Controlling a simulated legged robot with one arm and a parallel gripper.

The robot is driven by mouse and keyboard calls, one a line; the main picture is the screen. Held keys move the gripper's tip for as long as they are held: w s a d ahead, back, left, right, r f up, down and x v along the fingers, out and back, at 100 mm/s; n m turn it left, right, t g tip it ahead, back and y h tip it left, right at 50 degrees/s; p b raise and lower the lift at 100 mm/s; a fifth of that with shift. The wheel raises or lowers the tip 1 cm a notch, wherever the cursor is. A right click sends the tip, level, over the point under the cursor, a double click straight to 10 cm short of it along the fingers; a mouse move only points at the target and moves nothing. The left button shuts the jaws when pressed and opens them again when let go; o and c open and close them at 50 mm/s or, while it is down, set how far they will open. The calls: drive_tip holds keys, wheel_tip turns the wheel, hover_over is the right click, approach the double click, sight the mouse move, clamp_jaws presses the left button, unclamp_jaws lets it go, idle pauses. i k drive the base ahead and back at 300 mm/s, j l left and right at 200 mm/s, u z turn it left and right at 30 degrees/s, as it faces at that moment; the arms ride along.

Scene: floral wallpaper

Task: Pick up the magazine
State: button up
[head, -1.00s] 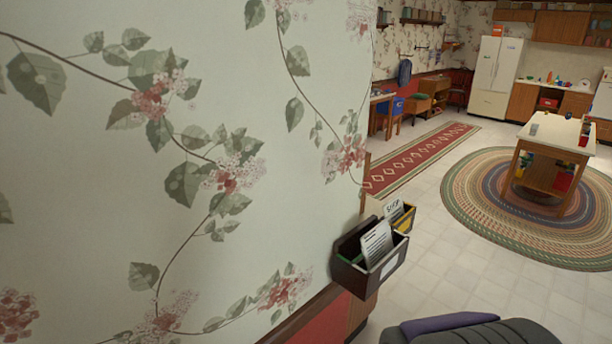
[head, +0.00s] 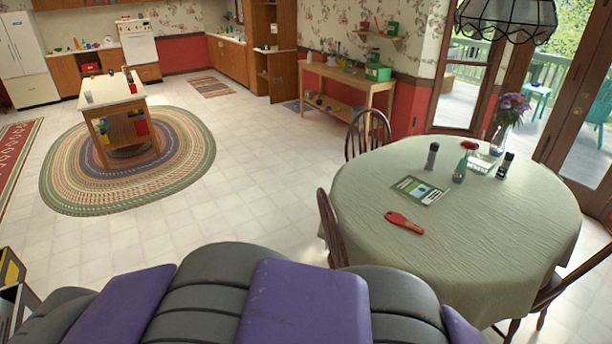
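A magazine (head: 419,190) with a green and white cover lies flat on the round dining table (head: 490,250), which has a pale green cloth. It lies toward the table's near left part, behind a red object (head: 404,222) that looks like a paddle or brush. The gripper is not in view. A dark grey and purple padded part at the bottom of the view looks like part of my own body.
Wooden chairs (head: 333,228) stand around the table. Bottles, a flower vase (head: 503,125) and a napkin holder stand at its far side. A lamp (head: 506,18) hangs above. A kitchen island (head: 112,88) stands on a round rug (head: 70,185). The tiled floor between is clear.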

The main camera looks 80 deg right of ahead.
sight(422, 193)
drive_tip(key=z, duration=3.75)
drive_tip(key=u, duration=3.35)
drive_tip(key=z, duration=3.05)
